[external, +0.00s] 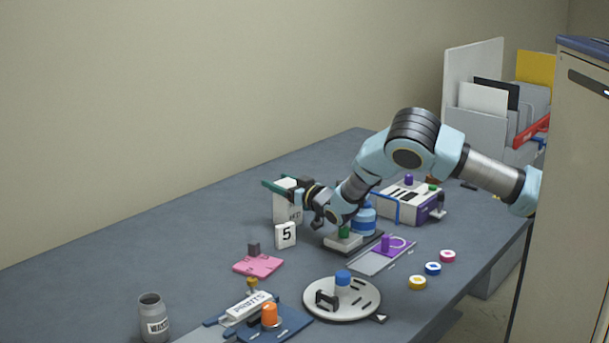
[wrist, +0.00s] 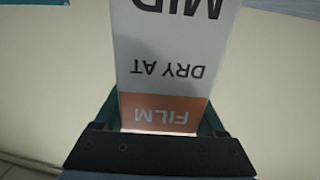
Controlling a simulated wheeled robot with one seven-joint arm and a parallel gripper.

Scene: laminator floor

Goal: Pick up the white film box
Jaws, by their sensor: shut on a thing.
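The white film box (external: 288,208) is a tall white carton standing upright towards the back of the table, left of my arm. My gripper (external: 285,187) is shut on its upper part, with teal fingers on either side. In the wrist view the film box (wrist: 168,60) fills the middle, with upside-down lettering and an orange band marked FILM. The fingers of my gripper (wrist: 160,118) flank that orange end. I cannot tell whether the box's base touches the table.
A white block marked 5 (external: 286,235) stands just in front of the box. A pink plate (external: 258,265), a grey jar (external: 153,318) and a round white plate (external: 360,300) lie nearer the front. A blue bottle (external: 365,217) is under my arm. The table's left back is clear.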

